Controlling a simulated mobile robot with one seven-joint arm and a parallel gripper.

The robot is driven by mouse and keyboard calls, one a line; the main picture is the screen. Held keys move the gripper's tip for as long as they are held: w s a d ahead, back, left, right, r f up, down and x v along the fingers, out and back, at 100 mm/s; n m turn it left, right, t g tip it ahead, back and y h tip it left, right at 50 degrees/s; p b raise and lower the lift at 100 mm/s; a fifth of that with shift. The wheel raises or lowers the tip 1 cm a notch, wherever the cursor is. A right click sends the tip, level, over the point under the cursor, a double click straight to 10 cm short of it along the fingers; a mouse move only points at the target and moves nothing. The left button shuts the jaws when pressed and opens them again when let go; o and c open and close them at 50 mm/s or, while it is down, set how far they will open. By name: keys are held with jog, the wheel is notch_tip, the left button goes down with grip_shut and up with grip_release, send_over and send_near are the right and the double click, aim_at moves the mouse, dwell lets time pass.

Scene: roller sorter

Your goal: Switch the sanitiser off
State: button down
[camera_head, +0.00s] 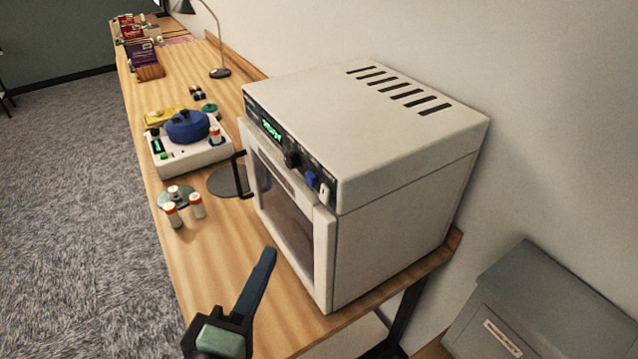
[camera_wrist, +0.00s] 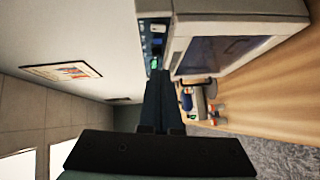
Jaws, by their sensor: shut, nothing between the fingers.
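The sanitiser (camera_head: 400,130) is a white box on the wooden bench, with a glazed door (camera_head: 285,200) that looks closed. Its dark control strip carries a lit green display (camera_head: 271,128), a black knob (camera_head: 292,153), a blue button (camera_head: 312,178) and a small pale switch (camera_head: 325,193). I cannot read the switch's position. My gripper (camera_head: 267,255) is shut and empty, in front of the door at lower left, apart from the sanitiser. In the wrist view the shut fingers (camera_wrist: 160,76) point towards the control strip (camera_wrist: 155,30), covering part of it.
A white device with a blue round top (camera_head: 187,127) and several orange-and-white vials (camera_head: 171,214) stand on the bench (camera_head: 195,275) left of the sanitiser. A lamp (camera_head: 220,72) and boxes stand farther back. A grey cabinet (camera_head: 540,310) is at lower right.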

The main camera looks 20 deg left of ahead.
dwell(0.4)
jog(key=p, duration=0.3)
send_near(325, 194)
jog(key=w+a, duration=0.4)
jog(key=a, duration=0.1)
jog(key=w+d+f+p, duration=0.1)
jog(key=w+d+p, duration=0.1)
jog(key=shift+w+d+f, duration=0.35)
jog(key=shift+d+f, duration=0.05)
jog(key=shift+f, duration=0.1)
